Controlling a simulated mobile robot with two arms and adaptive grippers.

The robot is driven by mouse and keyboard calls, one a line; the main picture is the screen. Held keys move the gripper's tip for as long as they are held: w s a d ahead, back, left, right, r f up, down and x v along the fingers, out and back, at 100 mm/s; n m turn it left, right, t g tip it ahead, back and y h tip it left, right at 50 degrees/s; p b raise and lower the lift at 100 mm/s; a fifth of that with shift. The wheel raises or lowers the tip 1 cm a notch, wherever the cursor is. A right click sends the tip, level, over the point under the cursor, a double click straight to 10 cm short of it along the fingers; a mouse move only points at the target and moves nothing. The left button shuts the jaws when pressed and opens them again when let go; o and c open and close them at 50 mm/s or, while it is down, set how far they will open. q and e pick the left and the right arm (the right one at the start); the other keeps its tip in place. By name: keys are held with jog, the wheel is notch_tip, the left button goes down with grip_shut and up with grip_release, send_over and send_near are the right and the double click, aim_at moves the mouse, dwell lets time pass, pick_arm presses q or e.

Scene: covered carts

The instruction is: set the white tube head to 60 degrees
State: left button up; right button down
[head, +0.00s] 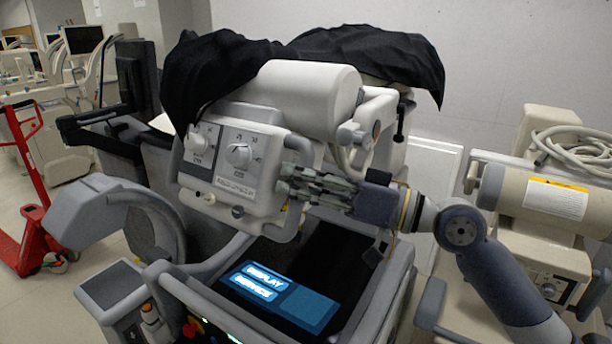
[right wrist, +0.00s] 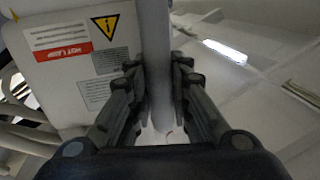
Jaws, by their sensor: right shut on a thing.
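The white tube head (head: 228,180) is in the middle of the head view. It has a front panel with two round dials, and a white cylinder (head: 305,92) lies behind and above it. A grey bar handle (head: 286,236) runs around its panel. My right gripper (head: 284,180) reaches in from the right at the panel's right side. In the right wrist view its fingers are closed on both sides of the grey handle bar (right wrist: 157,50). The housing with a warning label (right wrist: 65,55) is left of the bar. The head's angle cannot be read. My left gripper is not in view.
Black cloth (head: 220,70) drapes over the top of the cart. A lit screen (head: 280,292) sits below the tube head. A beige machine (head: 550,200) with coiled hose stands close at the right. A red pallet jack (head: 30,220) is at the far left.

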jog(key=shift+s+a+r+m+p, duration=0.1)
jog(key=shift+s+r+m+p, duration=0.05)
jog(key=shift+r+m+p, duration=0.45)
jog(key=shift+s+a+r+m+p, duration=0.15)
jog(key=shift+r+m+p, duration=0.2)
jog(key=shift+r, duration=0.45)
jog(key=c, duration=1.5)
grip_release()
jog(key=shift+o, duration=0.2)
jog(key=shift+f, duration=0.15)
jog(key=shift+d+f, duration=0.1)
jog(key=shift+d, duration=0.05)
jog(key=shift+s+d, duration=0.2)
jog(key=shift+d, duration=0.05)
jog(key=v, duration=1.1)
